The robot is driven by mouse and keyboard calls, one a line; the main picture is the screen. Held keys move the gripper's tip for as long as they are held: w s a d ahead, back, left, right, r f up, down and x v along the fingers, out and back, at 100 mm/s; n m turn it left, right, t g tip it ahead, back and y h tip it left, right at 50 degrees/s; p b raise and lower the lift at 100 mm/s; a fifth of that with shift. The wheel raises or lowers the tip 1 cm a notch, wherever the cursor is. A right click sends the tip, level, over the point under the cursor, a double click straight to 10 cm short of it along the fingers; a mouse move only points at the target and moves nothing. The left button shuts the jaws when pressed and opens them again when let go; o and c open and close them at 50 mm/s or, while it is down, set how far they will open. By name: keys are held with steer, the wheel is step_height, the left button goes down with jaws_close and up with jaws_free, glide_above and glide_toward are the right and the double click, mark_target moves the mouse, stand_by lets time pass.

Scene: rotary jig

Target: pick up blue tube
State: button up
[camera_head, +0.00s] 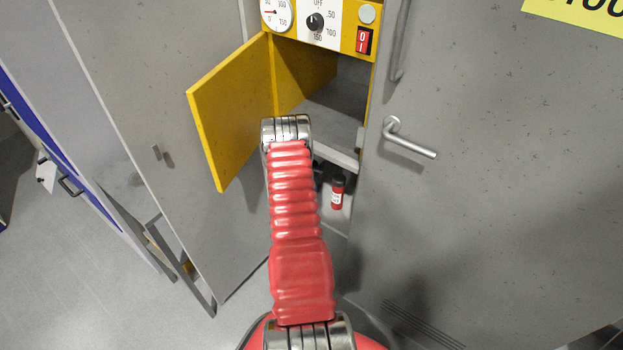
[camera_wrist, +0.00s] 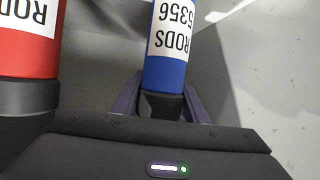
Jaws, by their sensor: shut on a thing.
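The blue tube (camera_wrist: 165,73) shows in the wrist view, with a white label reading "RODS 5356" and a black end. My gripper (camera_wrist: 162,104) is shut on the black end of the blue tube, with a dark finger on each side of it. In the head view my red arm hides the blue tube, and only a dark part of my gripper (camera_head: 322,172) shows beside the arm.
A red tube (camera_wrist: 28,45) with a white label and black cap is close at the left; it also shows in the head view (camera_head: 337,193). A yellow door (camera_head: 230,110) stands open left of the cabinet opening. A grey door (camera_head: 480,200) with a handle (camera_head: 410,140) is at right.

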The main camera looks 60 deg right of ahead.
jaws_close()
steer(key=shift+r, duration=0.1)
steer(key=f+v, duration=0.1)
steer(key=v, duration=0.8)
steer(key=a+f+v, duration=0.1)
steer(key=f+v, duration=0.1)
steer(key=v, duration=0.7)
steer(key=shift+a+f, duration=0.25)
steer(key=shift+f, duration=0.05)
steer(key=shift+r, duration=0.1)
